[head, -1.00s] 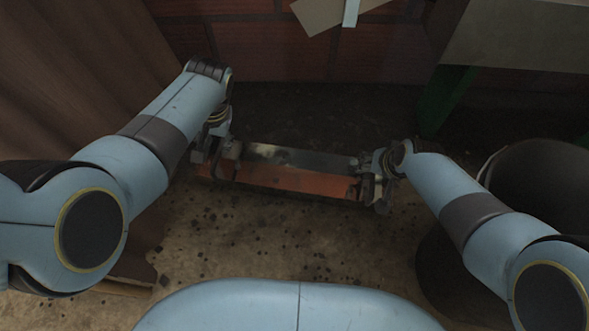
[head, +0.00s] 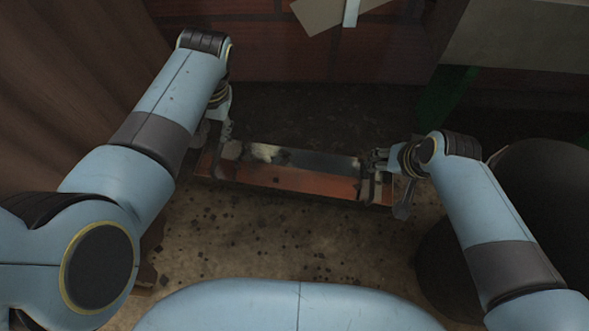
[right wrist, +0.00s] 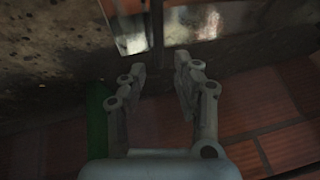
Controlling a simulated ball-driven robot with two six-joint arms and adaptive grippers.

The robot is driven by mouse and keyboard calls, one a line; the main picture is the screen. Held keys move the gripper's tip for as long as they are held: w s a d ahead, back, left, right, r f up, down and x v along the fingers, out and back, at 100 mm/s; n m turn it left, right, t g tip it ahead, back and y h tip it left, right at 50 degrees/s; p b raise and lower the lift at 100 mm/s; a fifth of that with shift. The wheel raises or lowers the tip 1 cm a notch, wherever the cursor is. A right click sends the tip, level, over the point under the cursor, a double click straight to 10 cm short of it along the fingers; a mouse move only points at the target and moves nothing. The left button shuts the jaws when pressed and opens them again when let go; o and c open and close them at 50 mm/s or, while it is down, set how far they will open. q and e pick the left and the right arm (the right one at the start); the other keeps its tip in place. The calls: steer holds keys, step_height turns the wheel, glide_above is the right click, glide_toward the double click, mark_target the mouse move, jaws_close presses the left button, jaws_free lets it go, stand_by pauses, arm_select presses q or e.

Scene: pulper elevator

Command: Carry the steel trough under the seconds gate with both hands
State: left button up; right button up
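The steel trough (head: 290,178), long and narrow with a dark grey and rusty orange inside, lies across the middle of the head view. My left gripper (head: 228,148) is at its left end; its fingers are too small and dark to tell if they hold the rim. My right gripper (head: 380,160) is at its right end, by the far corner. In the right wrist view the right gripper (right wrist: 161,66) has its two fingers apart, with a visible gap. The trough's bright end (right wrist: 190,22) shows beyond the fingertips. I cannot identify the seconds gate.
Stained concrete floor (head: 270,235) lies in front of the trough. A brick wall (head: 270,50) stands behind. A dark round container (head: 545,190) is at the right, near my right arm. A green post (head: 447,95) stands at the back right. Brown wooden boards (head: 70,70) are at the left.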

steer(key=shift+v, duration=2)
